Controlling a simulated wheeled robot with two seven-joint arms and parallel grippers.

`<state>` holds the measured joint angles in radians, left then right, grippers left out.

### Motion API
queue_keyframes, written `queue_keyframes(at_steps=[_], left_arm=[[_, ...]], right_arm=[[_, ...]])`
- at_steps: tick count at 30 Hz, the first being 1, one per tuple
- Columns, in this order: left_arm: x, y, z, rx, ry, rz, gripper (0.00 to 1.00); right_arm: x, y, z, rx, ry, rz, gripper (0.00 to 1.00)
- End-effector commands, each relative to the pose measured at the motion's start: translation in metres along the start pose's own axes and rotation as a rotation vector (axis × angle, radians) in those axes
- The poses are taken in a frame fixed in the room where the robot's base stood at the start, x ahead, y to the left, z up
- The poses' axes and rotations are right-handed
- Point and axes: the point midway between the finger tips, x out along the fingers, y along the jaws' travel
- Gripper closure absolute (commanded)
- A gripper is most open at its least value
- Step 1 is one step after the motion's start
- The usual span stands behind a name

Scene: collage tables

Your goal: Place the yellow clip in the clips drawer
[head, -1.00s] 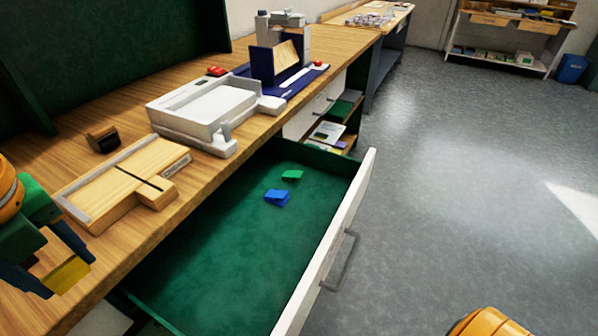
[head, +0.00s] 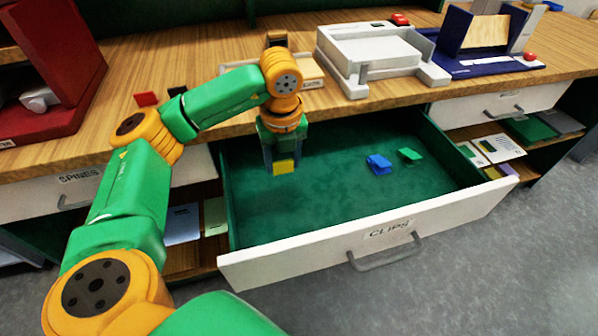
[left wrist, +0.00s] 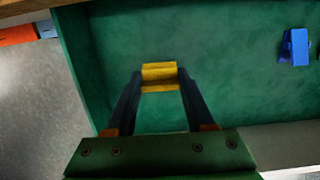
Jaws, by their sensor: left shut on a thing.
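My left gripper (head: 282,168) is shut on the yellow clip (head: 285,167). The clip also shows between the fingertips in the left wrist view (left wrist: 160,72). The gripper points down over the left part of the open clips drawer (head: 300,215), which has a green lining and a white front labelled CLIPS. The clip appears above the drawer floor; the exact gap is hard to tell. A blue clip (head: 379,164) and a green clip (head: 410,155) lie in the drawer, right of the gripper. My right gripper is not in view.
The wooden bench (head: 215,135) runs behind the drawer. A white tray-like device (head: 370,60) and a blue-based device (head: 480,55) stand on it. A closed SPINES drawer (head: 75,190) is at left. The drawer's middle floor is clear.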

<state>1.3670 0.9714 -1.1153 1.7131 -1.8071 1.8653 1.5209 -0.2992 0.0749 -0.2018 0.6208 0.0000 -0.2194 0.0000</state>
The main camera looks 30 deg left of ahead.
Motion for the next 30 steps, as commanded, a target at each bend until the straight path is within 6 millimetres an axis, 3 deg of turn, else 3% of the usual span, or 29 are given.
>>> queue_keyframes(at_steps=[3, 6, 12, 23, 24, 27, 30], left_arm=[[0.026, -0.017, 0.007, -0.001, 0.002, 0.004, 0.98], [0.039, -0.025, 0.010, 0.000, 0.002, 0.001, 0.98], [0.072, -0.029, 0.009, 0.001, 0.000, 0.003, 0.98], [0.080, -0.029, 0.008, 0.000, -0.001, 0.000, 0.98], [0.080, -0.029, 0.008, 0.000, -0.001, 0.000, 0.43], [0.079, -0.029, 0.008, 0.000, -0.001, 0.000, 0.16], [0.079, -0.029, 0.008, 0.000, -0.001, 0.000, 0.16]], right_arm=[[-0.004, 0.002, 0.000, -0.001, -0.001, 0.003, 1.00], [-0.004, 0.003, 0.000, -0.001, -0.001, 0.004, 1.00], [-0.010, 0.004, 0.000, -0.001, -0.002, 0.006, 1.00], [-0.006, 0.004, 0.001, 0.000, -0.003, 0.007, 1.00], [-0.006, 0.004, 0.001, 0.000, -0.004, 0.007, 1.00], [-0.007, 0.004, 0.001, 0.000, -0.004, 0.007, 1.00], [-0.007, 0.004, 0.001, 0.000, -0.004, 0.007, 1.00]])
